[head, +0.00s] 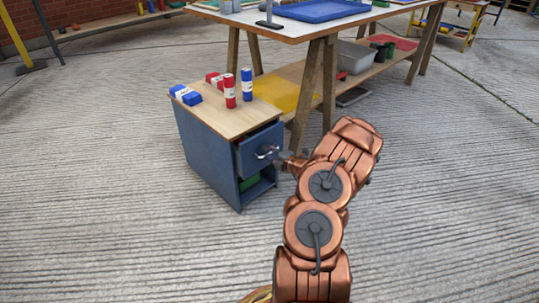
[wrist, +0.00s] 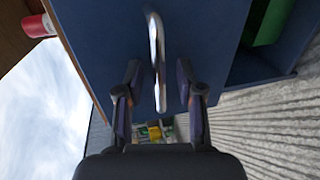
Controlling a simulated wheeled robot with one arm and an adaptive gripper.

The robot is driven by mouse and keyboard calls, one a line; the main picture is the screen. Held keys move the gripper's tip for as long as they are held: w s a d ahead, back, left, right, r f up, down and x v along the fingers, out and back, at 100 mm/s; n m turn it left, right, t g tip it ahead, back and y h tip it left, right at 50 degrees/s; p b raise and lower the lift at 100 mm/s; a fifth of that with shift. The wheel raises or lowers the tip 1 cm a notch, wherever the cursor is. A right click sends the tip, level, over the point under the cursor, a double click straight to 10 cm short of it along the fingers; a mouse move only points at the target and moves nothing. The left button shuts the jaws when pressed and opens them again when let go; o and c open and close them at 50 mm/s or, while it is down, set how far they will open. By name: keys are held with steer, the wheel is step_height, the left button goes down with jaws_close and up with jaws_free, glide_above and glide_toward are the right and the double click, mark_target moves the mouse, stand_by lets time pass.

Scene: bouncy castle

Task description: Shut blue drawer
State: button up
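A small blue cabinet (head: 205,152) with a wooden top stands on the floor, left of my arm. Its blue drawer (head: 249,156) is at the top and juts out somewhat from the cabinet. In the wrist view the blue drawer front (wrist: 205,35) fills the upper middle, with a silver bar handle (wrist: 156,50) on it. The handle also shows in the head view (head: 266,152). My gripper (wrist: 158,75) is open, one finger each side of the handle's lower part, with gaps visible. In the head view my gripper (head: 279,157) is at the drawer front.
Red bottles (head: 230,92) and blue bottles (head: 247,84) stand or lie on the cabinet top (head: 212,118). A green item (head: 249,183) sits in the open shelf below the drawer. A trestle table (head: 291,27) stands behind. The concrete floor (head: 90,190) around is clear.

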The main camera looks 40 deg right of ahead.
steer(key=shift+c, duration=0.2)
jaws_close()
stand_by(0.5)
